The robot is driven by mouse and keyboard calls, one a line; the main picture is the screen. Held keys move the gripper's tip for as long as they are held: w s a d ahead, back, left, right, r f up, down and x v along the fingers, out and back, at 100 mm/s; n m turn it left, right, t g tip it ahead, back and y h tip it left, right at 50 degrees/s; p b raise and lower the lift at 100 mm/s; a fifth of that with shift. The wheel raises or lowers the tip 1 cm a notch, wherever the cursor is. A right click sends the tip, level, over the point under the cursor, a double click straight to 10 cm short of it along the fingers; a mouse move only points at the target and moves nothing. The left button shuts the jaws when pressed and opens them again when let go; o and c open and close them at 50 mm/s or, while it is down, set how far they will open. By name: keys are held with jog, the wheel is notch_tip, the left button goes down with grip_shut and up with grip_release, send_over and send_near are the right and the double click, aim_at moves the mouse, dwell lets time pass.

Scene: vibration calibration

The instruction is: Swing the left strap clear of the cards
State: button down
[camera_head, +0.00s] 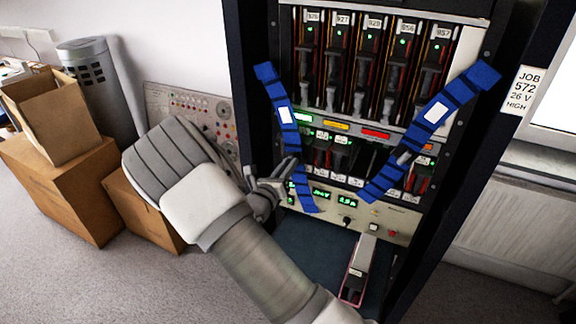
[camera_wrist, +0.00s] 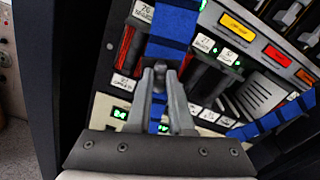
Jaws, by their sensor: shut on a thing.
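The left strap (camera_head: 285,118) is a blue segmented band with a white label. It runs down over the left side of the rack's card rows, its upper end at the rack's left post. My gripper (camera_head: 284,178) is at its lower part, shut on a small grey piece at the strap. In the wrist view, the fingers (camera_wrist: 160,80) close around this piece, with the blue strap (camera_wrist: 172,32) above and behind. The cards (camera_head: 372,62) stand in an upper row; a lower row of cards (camera_head: 335,152) is partly behind the straps and my gripper.
A right blue strap (camera_head: 440,105) slants across the rack's right side. The rack's dark right post (camera_head: 470,170) stands beside it. A red-edged device (camera_head: 357,270) stands on the rack floor. Cardboard boxes (camera_head: 60,190) and a grey panel (camera_head: 190,105) are at left.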

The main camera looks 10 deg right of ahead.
dwell(0.7)
jog(key=w+a+f+m+b, duration=0.1)
jog(key=w+a+m+b, duration=0.3)
jog(key=w+a+b, duration=0.1)
jog(key=shift+a+f, duration=0.2)
jog(key=shift+a, duration=0.7)
jog(key=c, duration=0.8)
grip_release()
jog(key=shift+s, duration=0.1)
jog(key=b+v, duration=0.1)
jog(key=v, duration=1.6)
